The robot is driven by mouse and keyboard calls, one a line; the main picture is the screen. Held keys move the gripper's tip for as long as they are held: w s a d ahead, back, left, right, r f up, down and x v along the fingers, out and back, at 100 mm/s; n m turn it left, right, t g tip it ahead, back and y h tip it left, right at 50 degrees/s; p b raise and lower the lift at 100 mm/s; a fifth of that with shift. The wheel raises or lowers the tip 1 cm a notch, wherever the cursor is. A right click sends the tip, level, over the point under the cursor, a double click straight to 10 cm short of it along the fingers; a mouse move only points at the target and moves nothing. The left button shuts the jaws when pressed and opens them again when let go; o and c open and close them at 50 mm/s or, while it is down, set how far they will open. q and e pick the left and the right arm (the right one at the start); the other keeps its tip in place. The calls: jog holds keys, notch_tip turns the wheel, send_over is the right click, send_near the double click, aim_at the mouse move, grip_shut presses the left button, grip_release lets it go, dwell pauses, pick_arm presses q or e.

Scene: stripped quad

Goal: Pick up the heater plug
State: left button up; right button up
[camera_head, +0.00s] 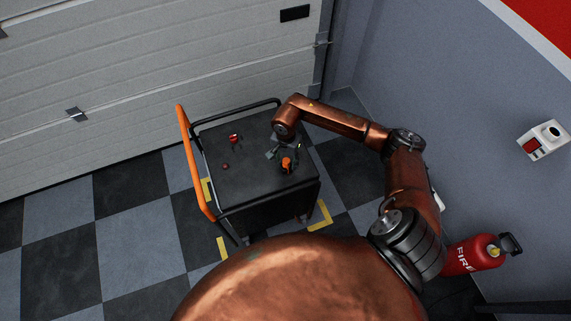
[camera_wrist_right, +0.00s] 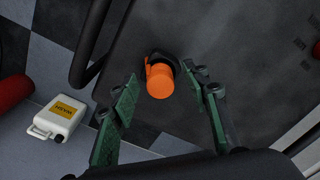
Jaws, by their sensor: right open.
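The heater plug, an orange cylinder with a black part (camera_head: 287,164), is on the dark top of the cart, towards its right side. In the right wrist view the orange plug (camera_wrist_right: 160,81) shows between the two green fingers. My right gripper (camera_head: 284,152) is over the cart top, close to the plug. In the wrist view this gripper (camera_wrist_right: 163,90) is open, with a finger to either side of the plug and gaps visible. I cannot tell whether the fingertips are level with it. My left gripper is not in view.
The cart top (camera_head: 240,184) has an orange handle (camera_head: 193,165) on its left and two small red items (camera_head: 235,139) (camera_head: 225,166). A grey wall is at right, with a white wall box (camera_head: 543,139) and a red fire extinguisher (camera_head: 473,255).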

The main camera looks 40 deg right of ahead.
jog(key=shift+f, duration=0.5)
jog(key=shift+c, duration=0.7)
grip_shut()
